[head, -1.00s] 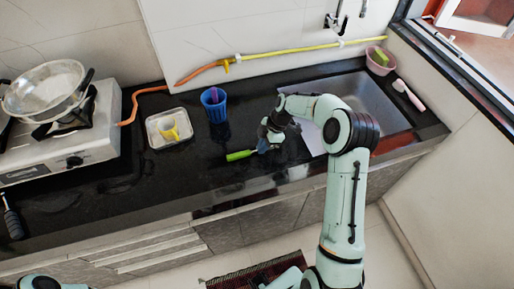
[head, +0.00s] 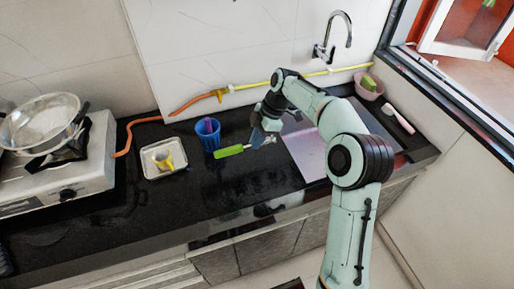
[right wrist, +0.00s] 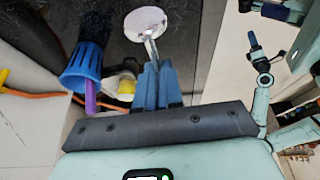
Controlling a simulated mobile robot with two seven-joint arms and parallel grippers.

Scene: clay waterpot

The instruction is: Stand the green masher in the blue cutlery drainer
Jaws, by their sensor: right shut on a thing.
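The green masher (head: 229,151) is in my right gripper (head: 257,139), which is shut on it near the metal neck. Its green handle points left towards the blue cutlery drainer. In the right wrist view the masher's pale round head (right wrist: 145,23) shows beyond the blue fingers (right wrist: 157,85); the green handle is hidden there. The blue cutlery drainer (head: 208,137) stands upright on the counter with a purple item in it, left of my right gripper. It also shows in the right wrist view (right wrist: 84,66). My left gripper (right wrist: 252,40) appears small in the right wrist view, its jaws unclear.
A pale tray (head: 149,174) with a yellow cup (head: 163,160) stands left of the drainer. The stove (head: 95,160) with a pan is at the far left. The sink (head: 305,155) lies right, partly behind my right arm. The counter front is clear.

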